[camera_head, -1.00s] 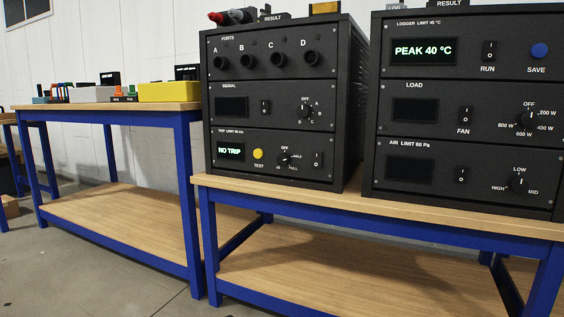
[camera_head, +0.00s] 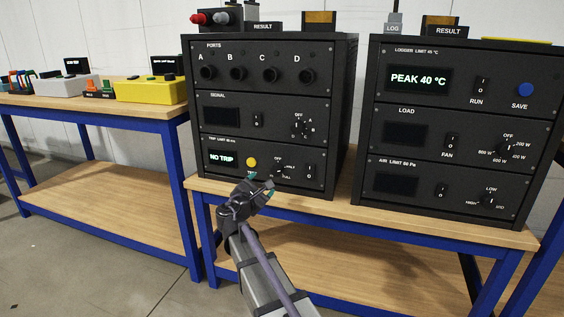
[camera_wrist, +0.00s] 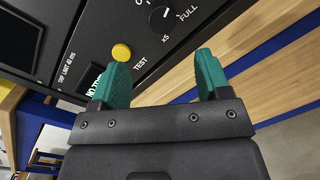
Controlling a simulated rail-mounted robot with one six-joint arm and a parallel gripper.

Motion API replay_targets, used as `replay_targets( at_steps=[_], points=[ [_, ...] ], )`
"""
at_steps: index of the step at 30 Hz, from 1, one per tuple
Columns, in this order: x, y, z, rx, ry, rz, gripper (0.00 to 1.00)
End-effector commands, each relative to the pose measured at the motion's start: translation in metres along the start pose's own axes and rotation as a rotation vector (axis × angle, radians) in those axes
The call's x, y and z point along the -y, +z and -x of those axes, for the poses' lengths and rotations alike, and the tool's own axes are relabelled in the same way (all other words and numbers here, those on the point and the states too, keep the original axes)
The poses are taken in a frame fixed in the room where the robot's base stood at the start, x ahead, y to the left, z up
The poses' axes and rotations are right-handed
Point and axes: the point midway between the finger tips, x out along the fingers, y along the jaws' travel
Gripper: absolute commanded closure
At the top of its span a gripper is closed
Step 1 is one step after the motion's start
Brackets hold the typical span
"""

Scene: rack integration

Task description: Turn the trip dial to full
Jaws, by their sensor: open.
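The trip dial (camera_head: 278,167) is a small black knob on the bottom panel of the left rack, with its labels around it. It also shows in the wrist view (camera_wrist: 163,18), near the x5 and FULL marks; I cannot tell its exact setting. My gripper (camera_head: 255,184) is open and empty, in front of the lower part of the trip panel, apart from the dial. In the wrist view its teal fingers (camera_wrist: 163,62) are spread, with the dial beyond them near the top. The trip display (camera_head: 221,157) reads NO TRIP.
The yellow TEST button (camera_head: 252,162) is just left of the dial, and a rocker switch (camera_head: 309,171) is right of it. The wooden bench edge (camera_head: 345,213) runs below the panel. The right rack (camera_head: 455,130) stands across a narrow gap.

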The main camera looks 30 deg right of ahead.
Motion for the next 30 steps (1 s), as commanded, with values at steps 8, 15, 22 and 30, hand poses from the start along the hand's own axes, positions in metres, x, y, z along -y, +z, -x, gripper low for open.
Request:
replay_targets(
  at_steps=[8, 15, 22, 30],
  points=[
    [0.001, -0.001, -0.024, 0.001, -0.006, 0.002, 0.30],
    [0.001, -0.001, -0.081, 0.001, -0.008, 0.000, 0.30],
    [0.002, 0.000, -0.107, 0.000, -0.007, 0.000, 0.30],
    [0.003, 0.000, -0.108, 0.000, -0.007, -0.001, 0.34]
  ],
)
